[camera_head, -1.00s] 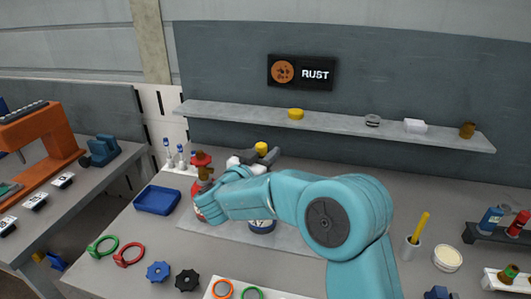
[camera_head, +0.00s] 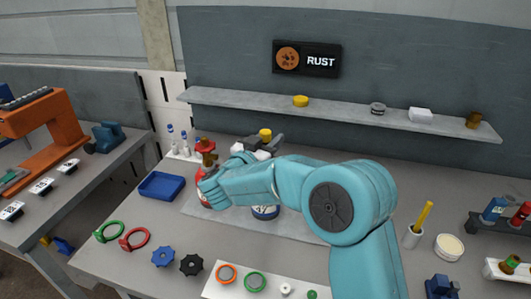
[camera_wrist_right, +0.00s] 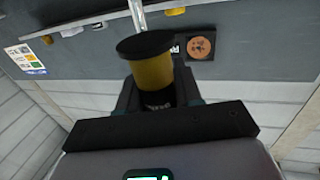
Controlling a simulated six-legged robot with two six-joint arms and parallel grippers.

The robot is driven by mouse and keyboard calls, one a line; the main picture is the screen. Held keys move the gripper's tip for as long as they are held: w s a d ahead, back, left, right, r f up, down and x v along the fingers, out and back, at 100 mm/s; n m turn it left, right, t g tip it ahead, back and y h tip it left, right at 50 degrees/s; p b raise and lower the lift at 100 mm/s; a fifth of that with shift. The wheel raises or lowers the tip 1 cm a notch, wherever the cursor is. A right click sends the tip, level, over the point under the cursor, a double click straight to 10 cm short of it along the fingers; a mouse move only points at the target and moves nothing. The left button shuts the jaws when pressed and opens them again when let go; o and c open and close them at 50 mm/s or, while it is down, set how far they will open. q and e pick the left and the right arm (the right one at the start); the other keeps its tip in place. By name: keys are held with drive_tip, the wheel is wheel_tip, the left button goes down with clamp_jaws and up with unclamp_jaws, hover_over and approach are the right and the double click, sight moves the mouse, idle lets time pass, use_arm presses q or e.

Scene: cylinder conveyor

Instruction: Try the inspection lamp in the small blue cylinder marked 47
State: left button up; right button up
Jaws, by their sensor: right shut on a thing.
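My right gripper (camera_head: 264,143) is raised over the middle of the bench and shut on a yellow and black piece (camera_head: 265,133), seemingly the inspection lamp. In the right wrist view this piece (camera_wrist_right: 154,72) has a wide black disc, a yellow body and a dark lower part between the fingers. A thin silver rod (camera_wrist_right: 137,14) shows beyond the disc. A small blue cylinder (camera_head: 265,213) with a white label stands on the grey mat below my right arm. The arm hides its top, and its number is too small to read surely. My left gripper is out of view.
A red cylinder (camera_head: 204,188) with a brass valve (camera_head: 206,146) stands left of the blue one, close to my arm. A blue tray (camera_head: 161,186) lies further left. Knobs and rings lie in front. A shelf (camera_head: 340,109) runs behind. The mat's front part is clear.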

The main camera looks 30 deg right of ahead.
wheel_tip(320, 180, up, 10)
drive_tip(key=p, duration=0.8)
idle(0.3)
drive_tip(key=shift+f, duration=0.15)
idle(1.2)
